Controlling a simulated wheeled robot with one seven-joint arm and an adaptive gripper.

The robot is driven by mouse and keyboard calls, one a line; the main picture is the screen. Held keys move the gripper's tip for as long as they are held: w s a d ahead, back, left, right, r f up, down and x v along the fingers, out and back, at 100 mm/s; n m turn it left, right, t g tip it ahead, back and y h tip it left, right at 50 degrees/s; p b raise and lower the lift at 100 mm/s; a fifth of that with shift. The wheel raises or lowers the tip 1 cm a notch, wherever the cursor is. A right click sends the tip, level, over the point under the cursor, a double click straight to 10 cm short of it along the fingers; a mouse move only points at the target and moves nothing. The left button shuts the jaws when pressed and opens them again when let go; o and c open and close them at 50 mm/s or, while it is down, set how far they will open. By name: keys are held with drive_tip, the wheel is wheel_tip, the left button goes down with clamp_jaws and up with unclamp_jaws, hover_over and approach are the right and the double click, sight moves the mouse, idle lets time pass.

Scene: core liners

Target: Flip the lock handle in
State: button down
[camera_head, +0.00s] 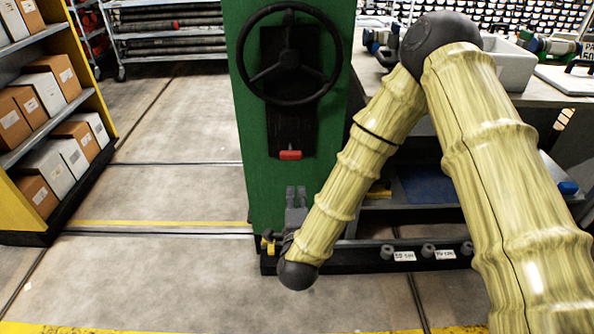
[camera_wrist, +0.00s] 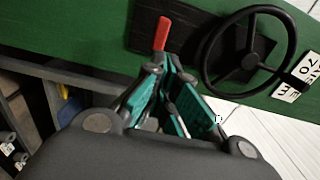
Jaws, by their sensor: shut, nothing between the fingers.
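The lock handle is a small red lever (camera_head: 290,155) on a black plate (camera_head: 288,125) on the front of the green machine column (camera_head: 262,185), below the black handwheel. In the wrist view the red lever (camera_wrist: 161,33) sticks out just beyond my fingertips, and it looks apart from them. My gripper (camera_head: 297,195) is in front of the column, below the lever in the head view. In the wrist view my gripper (camera_wrist: 166,70) has its teal-padded fingers converging, shut with nothing between them.
The black handwheel (camera_head: 289,100) is above the lever and also shows in the wrist view (camera_wrist: 245,62). A workbench (camera_head: 570,105) stands to the right behind my arm. A shelf with boxes (camera_head: 60,140) is at the left. Floor between shelf and column is clear.

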sight(296, 157)
drive_tip(key=w, duration=1.4)
drive_tip(key=shift+b, duration=0.35)
